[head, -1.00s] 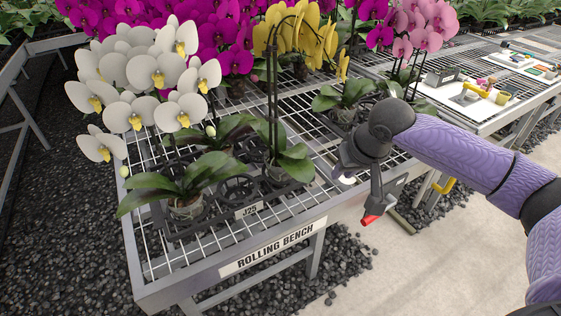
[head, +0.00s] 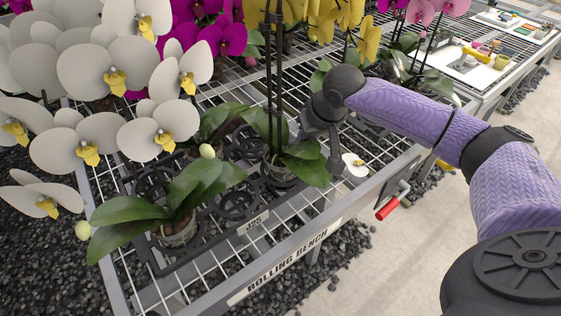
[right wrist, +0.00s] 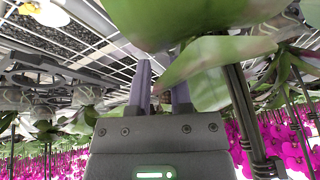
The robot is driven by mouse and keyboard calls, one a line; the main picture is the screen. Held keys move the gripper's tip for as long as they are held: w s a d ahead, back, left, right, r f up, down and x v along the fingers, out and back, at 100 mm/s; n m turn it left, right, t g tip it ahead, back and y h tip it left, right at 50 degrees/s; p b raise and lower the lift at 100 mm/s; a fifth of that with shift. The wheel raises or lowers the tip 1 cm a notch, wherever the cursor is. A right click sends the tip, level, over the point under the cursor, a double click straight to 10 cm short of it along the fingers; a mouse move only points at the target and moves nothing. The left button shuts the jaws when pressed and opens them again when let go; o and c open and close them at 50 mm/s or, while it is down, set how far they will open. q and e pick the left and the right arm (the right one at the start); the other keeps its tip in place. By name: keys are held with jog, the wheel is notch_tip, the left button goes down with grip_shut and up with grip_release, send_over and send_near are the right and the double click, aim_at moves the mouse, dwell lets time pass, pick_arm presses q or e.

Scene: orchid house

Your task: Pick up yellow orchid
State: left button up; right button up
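The yellow orchid has yellow blooms (head: 343,14) at the top of the head view, cut off by the edge. Dark upright stems, broad green leaves (head: 305,165) and a clear pot (head: 281,176) below seem to belong to it. The pot stands in a black tray (head: 184,258) marked J25. My right gripper (head: 322,152) points down just right of the pot, close to the leaves. Its two fingers (right wrist: 161,80) are apart in the right wrist view, with leaves (right wrist: 205,60) over them. I see no firm hold on the pot. My left gripper is out of view.
A white orchid (head: 105,75) with large blooms fills the left, its pot (head: 177,230) in the same tray. A fallen white bloom (head: 356,164) lies on the rolling bench (head: 290,262) near my gripper. A red-handled crank (head: 388,208) sticks out in front. Tools lie on a bench at upper right.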

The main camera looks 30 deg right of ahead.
jog(key=b+x, duration=0.2)
jog(key=x, duration=0.2)
jog(key=shift+w+d+f, duration=0.1)
jog(key=shift+w+f, duration=0.1)
jog(key=shift+f, duration=0.1)
jog(key=shift+r, duration=0.15)
grip_shut()
dwell(0.8)
